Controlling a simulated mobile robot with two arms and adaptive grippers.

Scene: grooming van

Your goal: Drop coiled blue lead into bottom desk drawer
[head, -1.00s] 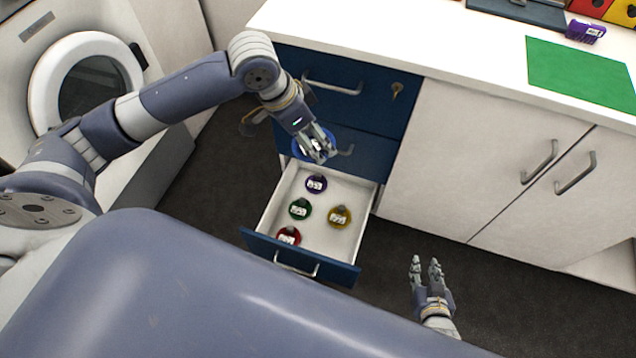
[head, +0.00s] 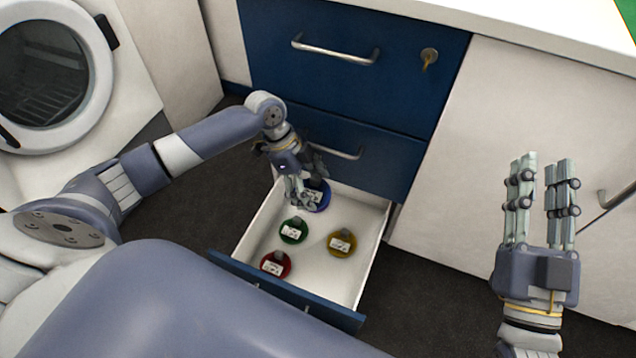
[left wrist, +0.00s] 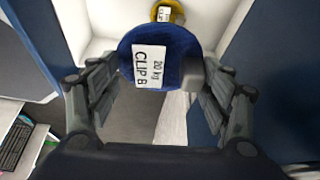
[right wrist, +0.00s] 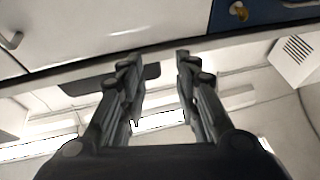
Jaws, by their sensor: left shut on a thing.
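The coiled blue lead (head: 320,198) has a white label reading "CLIP B" and "20 kg", clear in the left wrist view (left wrist: 178,41). My left gripper (head: 301,200) is shut on it, with a finger on each side. It holds the lead over the back part of the open bottom desk drawer (head: 341,281); in the head view I cannot tell its exact height. My right gripper (head: 543,168) is open and empty, in front of the white cabinet doors, away from the drawer.
In the drawer lie a green coil (head: 293,231), a yellow coil (head: 342,243) and a red coil (head: 276,265). The white drawer floor at front right is bare. Closed blue drawers (head: 330,85) stand above, with bar handles and a key.

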